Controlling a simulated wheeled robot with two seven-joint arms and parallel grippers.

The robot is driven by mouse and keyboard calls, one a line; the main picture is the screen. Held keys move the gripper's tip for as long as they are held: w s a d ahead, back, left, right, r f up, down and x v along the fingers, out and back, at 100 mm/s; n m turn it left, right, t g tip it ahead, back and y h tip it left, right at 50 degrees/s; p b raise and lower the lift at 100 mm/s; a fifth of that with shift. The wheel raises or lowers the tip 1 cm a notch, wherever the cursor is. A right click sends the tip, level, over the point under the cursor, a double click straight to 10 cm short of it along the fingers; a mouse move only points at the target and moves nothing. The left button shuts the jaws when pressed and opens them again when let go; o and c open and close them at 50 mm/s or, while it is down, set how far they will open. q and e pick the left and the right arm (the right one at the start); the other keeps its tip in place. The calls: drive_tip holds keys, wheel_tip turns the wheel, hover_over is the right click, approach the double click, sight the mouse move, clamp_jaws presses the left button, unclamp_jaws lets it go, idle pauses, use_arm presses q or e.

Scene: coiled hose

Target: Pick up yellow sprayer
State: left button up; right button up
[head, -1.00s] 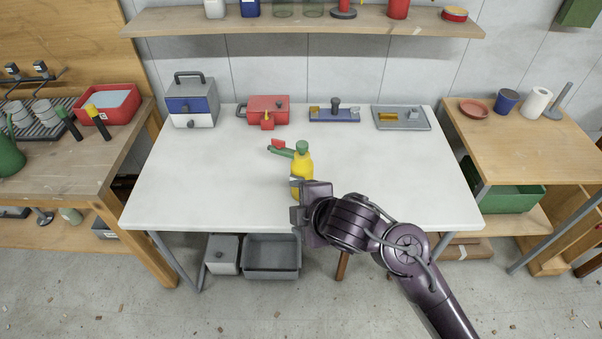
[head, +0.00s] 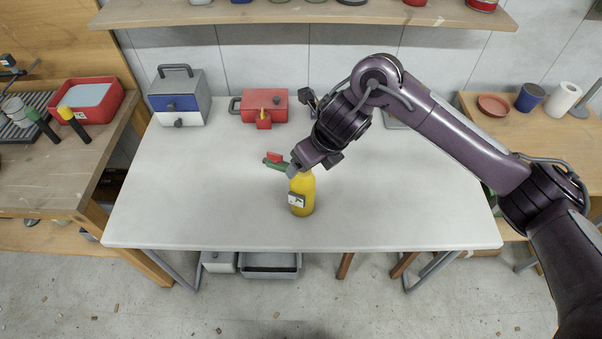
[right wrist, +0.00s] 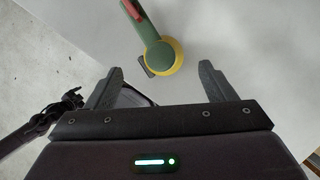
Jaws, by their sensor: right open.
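The yellow sprayer (head: 302,195) stands upright on the white table, with a green head and red trigger (head: 275,157) pointing left. My right gripper (head: 297,168) is at the sprayer's neck in the head view and hides part of its head. In the right wrist view the gripper (right wrist: 161,72) is open, and the sprayer's green head (right wrist: 157,52) and yellow body (right wrist: 174,64) show between and just beyond the fingertips. I cannot tell whether a finger touches it. My left gripper is not in view.
The white table (head: 190,220) is clear around the sprayer. A grey-and-blue box (head: 180,100) and a red case (head: 264,103) stand along its back edge. A shelf (head: 300,14) runs above. My right arm covers the table's right back part.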

drive_tip(key=shift+w+d, duration=0.1)
drive_tip(key=shift+d, duration=0.05)
drive_tip(key=x, duration=0.3)
drive_tip(key=p+x, duration=0.1)
drive_tip(key=x, duration=0.3)
drive_tip(key=shift+f, duration=0.1)
drive_tip(key=c, duration=0.9)
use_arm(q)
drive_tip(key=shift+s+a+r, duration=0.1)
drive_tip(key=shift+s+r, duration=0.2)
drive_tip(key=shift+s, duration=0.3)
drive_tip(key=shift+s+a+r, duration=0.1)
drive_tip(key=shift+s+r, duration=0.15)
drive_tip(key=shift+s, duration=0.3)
use_arm(e)
clamp_jaws()
